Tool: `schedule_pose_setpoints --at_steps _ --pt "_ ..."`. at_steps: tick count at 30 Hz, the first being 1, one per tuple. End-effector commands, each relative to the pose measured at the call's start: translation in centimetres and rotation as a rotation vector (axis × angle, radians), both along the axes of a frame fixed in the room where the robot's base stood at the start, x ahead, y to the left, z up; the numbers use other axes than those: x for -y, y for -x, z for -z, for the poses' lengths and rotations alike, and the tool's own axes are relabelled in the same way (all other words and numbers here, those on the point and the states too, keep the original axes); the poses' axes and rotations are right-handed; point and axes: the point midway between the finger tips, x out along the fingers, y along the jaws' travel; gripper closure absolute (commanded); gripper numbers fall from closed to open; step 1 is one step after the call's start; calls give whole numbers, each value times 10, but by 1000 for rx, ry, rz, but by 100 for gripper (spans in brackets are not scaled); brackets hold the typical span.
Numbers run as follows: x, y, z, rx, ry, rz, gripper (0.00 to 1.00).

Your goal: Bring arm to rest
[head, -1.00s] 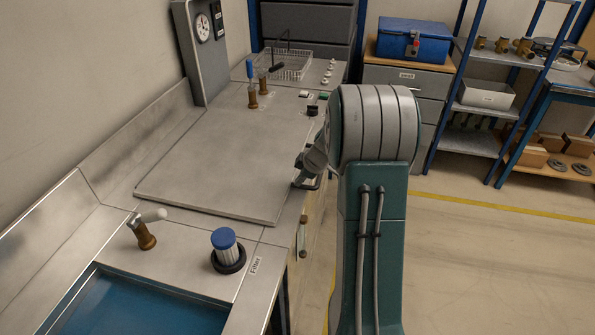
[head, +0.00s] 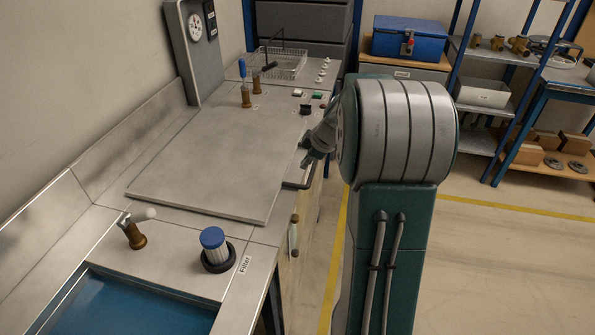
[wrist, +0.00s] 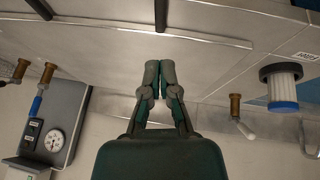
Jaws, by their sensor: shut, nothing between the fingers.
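My arm stands in front of the testbench in the head view, and its large round joint hides part of the bench's right side. My gripper shows in the wrist view (wrist: 160,75), with its two fingers together and nothing between them. In the head view the end of the arm is mostly hidden behind the round joint. The wrist view looks upside down across the bench top (head: 215,165), which lies clear of the fingers' tips as far as I can tell.
A blue-capped filter (head: 216,249) and a brass valve with a white handle (head: 135,234) stand at the bench's near end. A gauge panel (head: 196,45), a blue-handled valve (head: 245,95) and a wire basket (head: 280,63) are further back. Open floor (head: 510,265) lies right.

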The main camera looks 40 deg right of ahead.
Motion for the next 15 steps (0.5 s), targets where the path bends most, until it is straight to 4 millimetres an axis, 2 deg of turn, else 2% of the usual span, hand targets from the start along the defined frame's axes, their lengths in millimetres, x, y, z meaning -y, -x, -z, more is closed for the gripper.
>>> schedule_pose_setpoints --at_steps 6,15 --pt "14 18 -20 0 -3 1 100" --pt "15 21 -23 0 -3 1 100"
